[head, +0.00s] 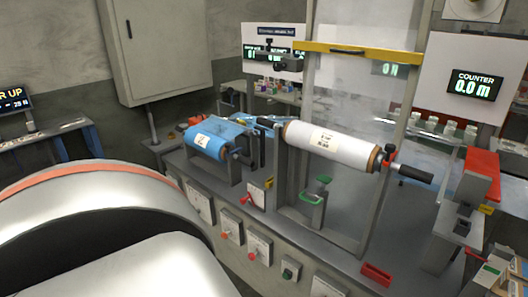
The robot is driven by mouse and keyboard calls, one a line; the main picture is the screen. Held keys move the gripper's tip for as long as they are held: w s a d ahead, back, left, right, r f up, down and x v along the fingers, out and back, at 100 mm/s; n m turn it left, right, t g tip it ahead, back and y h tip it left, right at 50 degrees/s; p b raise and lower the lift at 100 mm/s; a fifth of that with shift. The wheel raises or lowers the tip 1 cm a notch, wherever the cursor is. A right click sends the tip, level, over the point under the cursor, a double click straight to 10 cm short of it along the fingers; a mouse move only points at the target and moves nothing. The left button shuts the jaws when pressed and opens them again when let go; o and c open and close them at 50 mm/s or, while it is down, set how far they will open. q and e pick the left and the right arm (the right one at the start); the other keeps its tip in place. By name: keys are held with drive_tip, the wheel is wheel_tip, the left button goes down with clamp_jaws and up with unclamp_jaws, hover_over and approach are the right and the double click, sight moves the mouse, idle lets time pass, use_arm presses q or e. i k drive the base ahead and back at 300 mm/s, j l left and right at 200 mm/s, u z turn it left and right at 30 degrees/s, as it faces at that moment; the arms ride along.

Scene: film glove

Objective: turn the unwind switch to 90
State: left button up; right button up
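The machine's front panel carries several small plates with knobs. A red-handled switch (226,235) sits on one plate, and a second red switch (252,256) sits lower and to its right. A third red lever (246,198) is above them, near the blue roll. The labels are too small to read, so I cannot tell which is the unwind switch or its angle. Neither of my grippers is in the head view; a large pale rounded form with an orange band at lower left looks like part of my own arm.
A blue roll (213,138) and a white film roll (333,146) sit on the machine top. A clear guard with a yellow bar (361,52) stands over the white roll. A counter display (473,86) reads 0.0m.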

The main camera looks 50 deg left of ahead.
sight(252, 256)
drive_tip(key=u, duration=1.8)
drive_tip(key=i+j+z, duration=0.5)
drive_tip(key=z, duration=0.2)
